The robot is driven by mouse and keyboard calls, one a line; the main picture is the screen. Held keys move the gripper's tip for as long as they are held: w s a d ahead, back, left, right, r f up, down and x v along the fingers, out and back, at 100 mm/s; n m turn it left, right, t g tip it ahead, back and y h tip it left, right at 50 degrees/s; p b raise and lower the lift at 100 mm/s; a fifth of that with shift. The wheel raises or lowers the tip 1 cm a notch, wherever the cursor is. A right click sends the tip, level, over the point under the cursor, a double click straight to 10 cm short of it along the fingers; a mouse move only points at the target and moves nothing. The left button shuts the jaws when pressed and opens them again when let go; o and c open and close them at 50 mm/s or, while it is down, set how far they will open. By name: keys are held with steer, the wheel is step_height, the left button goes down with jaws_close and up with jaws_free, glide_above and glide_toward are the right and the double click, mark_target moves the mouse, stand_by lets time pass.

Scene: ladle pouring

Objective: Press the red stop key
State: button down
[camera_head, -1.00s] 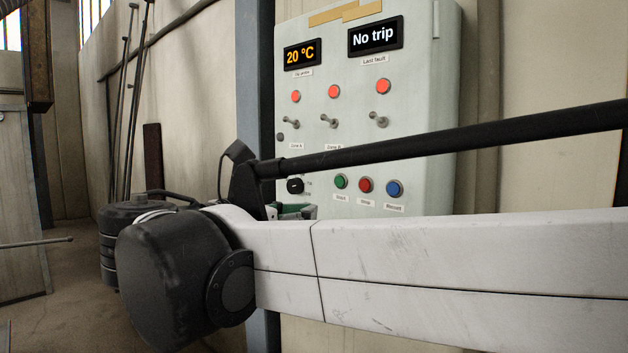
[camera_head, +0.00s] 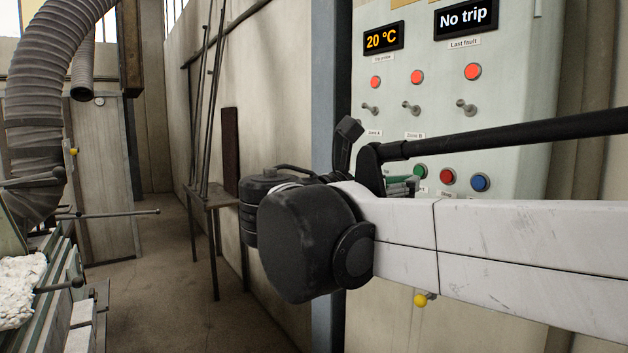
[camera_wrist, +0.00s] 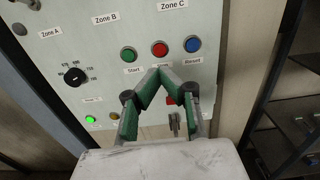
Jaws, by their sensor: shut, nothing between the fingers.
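The red stop key (camera_head: 447,176) is a round button between the green start key (camera_head: 420,171) and the blue reset key (camera_head: 480,182), low on the pale control panel (camera_head: 520,130). In the wrist view the red key (camera_wrist: 159,49) shows clear above my gripper (camera_wrist: 154,71). Its green fingers meet at the tips, shut and empty, just below the key in the picture. They partly cover the label under it. I cannot tell how far the tips are from the panel. In the head view my gripper is mostly hidden behind my arm.
A black knob (camera_wrist: 75,76) and a lit green lamp (camera_wrist: 90,119) are left of the fingers. A red part (camera_wrist: 171,100) shows behind them. Dark shelving (camera_wrist: 285,110) stands at the right. A thin-legged stand (camera_head: 212,198) with rods is along the wall.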

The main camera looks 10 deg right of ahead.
steer(key=p+x, duration=0.1)
steer(key=x, duration=0.8)
steer(key=shift+p, duration=0.4)
steer(key=shift+d, duration=0.1)
steer(key=shift+w+d, duration=0.25)
steer(key=shift+d, duration=0.35)
steer(key=b+v, duration=0.2)
steer(key=v, duration=1.2)
